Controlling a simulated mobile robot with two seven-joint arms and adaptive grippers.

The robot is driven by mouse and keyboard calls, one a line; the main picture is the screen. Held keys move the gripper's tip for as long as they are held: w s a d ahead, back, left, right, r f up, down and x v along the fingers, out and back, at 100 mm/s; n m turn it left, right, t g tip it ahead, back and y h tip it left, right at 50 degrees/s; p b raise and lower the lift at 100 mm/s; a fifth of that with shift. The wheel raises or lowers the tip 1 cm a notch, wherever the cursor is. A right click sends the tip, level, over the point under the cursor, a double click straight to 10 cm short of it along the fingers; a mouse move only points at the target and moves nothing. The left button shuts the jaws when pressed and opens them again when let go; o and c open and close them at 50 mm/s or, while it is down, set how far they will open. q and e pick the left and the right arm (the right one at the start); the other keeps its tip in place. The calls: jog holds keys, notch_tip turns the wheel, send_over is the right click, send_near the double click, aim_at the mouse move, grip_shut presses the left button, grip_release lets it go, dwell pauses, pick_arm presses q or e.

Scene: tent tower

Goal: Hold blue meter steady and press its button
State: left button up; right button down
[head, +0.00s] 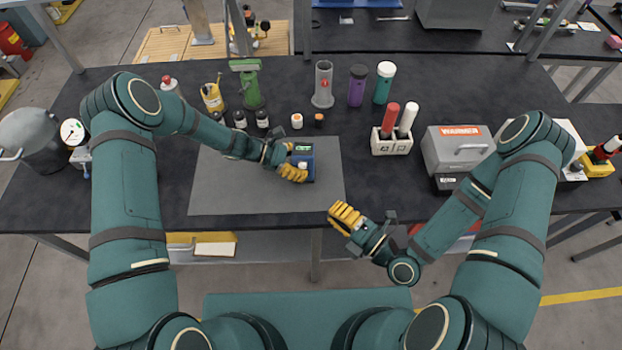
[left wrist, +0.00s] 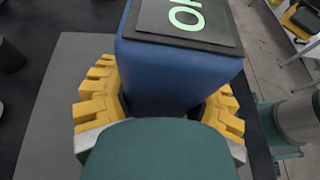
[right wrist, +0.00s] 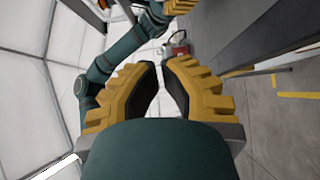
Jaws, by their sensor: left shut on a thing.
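The blue meter (head: 307,173) stands near the right side of the grey mat (head: 235,190). A dark screen with green characters and a pale round part, which may be its button, show on its top face. My left gripper (head: 296,173) is shut on the meter from the left. In the left wrist view the blue body (left wrist: 170,75) sits between both yellow fingers, and the green characters are partly cut off. My right gripper (head: 338,216) is away from the meter, off the table's front edge to its lower right. Its fingers (right wrist: 161,65) are nearly together and empty.
A white holder (head: 392,146) with red and white cylinders and a grey case (head: 455,150) are to the right. Bare mat lies left of the meter.

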aim_at(303, 165)
jog(key=w+d+x, duration=0.2)
jog(key=x, duration=1)
jog(key=shift+w+a, duration=0.25)
jog(key=shift+a, duration=0.05)
pick_arm(q)
jog(key=shift+s, duration=0.1)
pick_arm(e)
jog(key=shift+w+d, duration=0.1)
jog(key=shift+w, duration=1)
jog(key=shift+s, duration=0.15)
